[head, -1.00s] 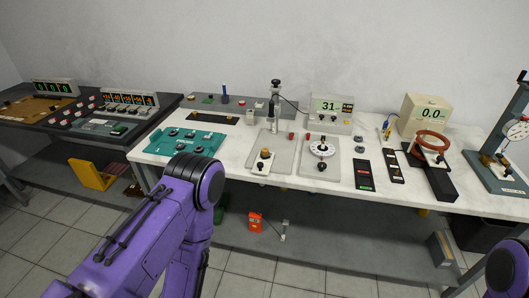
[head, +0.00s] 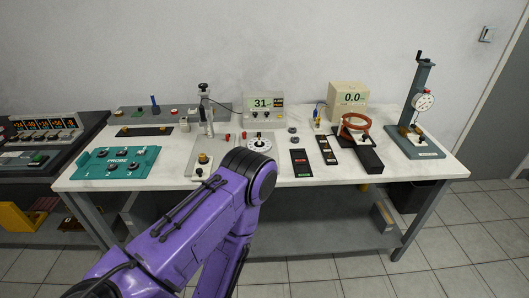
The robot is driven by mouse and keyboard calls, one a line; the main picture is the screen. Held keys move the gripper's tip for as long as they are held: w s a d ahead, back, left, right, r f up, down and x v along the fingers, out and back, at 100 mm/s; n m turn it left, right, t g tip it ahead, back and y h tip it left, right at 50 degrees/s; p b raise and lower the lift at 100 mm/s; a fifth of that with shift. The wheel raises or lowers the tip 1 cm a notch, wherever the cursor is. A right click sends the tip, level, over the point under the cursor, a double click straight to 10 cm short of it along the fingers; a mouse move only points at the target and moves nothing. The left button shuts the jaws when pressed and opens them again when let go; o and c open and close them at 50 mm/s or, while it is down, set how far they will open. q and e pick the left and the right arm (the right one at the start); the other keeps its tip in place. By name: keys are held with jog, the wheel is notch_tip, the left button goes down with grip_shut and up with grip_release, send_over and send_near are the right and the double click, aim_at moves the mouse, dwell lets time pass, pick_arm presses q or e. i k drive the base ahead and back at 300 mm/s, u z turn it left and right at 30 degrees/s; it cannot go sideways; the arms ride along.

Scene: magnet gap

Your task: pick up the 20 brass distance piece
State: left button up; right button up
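A small brass-coloured piece (head: 203,158) sits on a pale block on the grey plate, left of the white dial. Small brass-coloured bits also show on the dark strip (head: 146,131) at the back left and the narrow black strip (head: 326,149) right of the dial. The markings are too small to read, so I cannot tell which is the 20 brass distance piece. My purple left arm crosses the lower middle and hides part of the bench front. Neither gripper is in view.
A teal PROBE tray (head: 115,170) lies at the bench's left. A meter reading 31 (head: 263,103), a cream 0.0 box (head: 348,100), a copper-coloured ring (head: 355,124) and a gauge stand (head: 418,110) stand along it.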

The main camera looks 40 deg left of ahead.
aim_at(203, 156)
jog(key=z, duration=0.45)
jog(key=i, duration=0.9)
jog(key=u, duration=1.55)
